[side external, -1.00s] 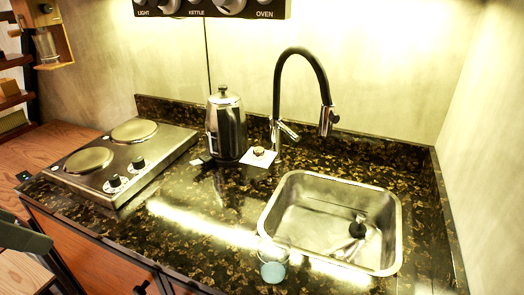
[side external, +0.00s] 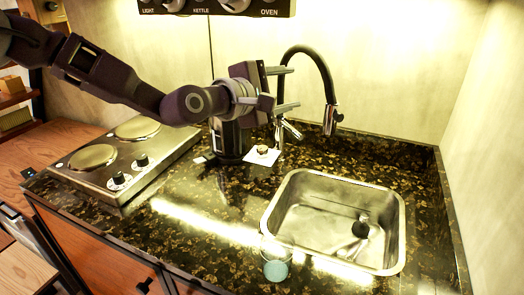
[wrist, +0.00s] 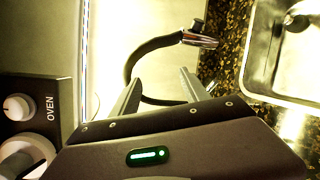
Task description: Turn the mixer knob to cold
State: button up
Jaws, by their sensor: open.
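The faucet (side external: 326,75) has a black arched hose and a chrome spray head. In the wrist view, the hose and spray head (wrist: 200,40) lie beyond my open fingers (wrist: 161,82). The mixer knob is not clear there.
The sink (side external: 283,205) is at right with a cup (side external: 276,265) in front. A two-plate stove (side external: 118,190) is at left. A knob panel (side external: 215,8) hangs above, close in the wrist view (wrist: 42,92).

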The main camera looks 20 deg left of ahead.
jog(key=w+f+n+t+y, duration=0.2)
jog(key=w+f+n, duration=0.3)
jog(key=n, duration=0.2)
jog(key=n+y, duration=0.8)
jog(key=n, duration=0.5)
send_over(262, 151)
jog(key=s, duration=0.3)
jog(key=f, duration=0.7)
jog(key=d+f, duration=0.1)
jog(key=f, duration=0.3)
jog(key=shift+w+f, duration=0.25)
jog(key=shift+f, duration=0.1)
jog(key=shift+n, duration=0.3)
notch_tip(262, 151, down, 7)
jog(key=shift+a+r, duration=0.1)
jog(key=shift+a, duration=0.05)
jog(key=shift+x, duration=1.05)
jog(key=shift+w+a, duration=0.15)
jog(key=shift+w, duration=0.25)
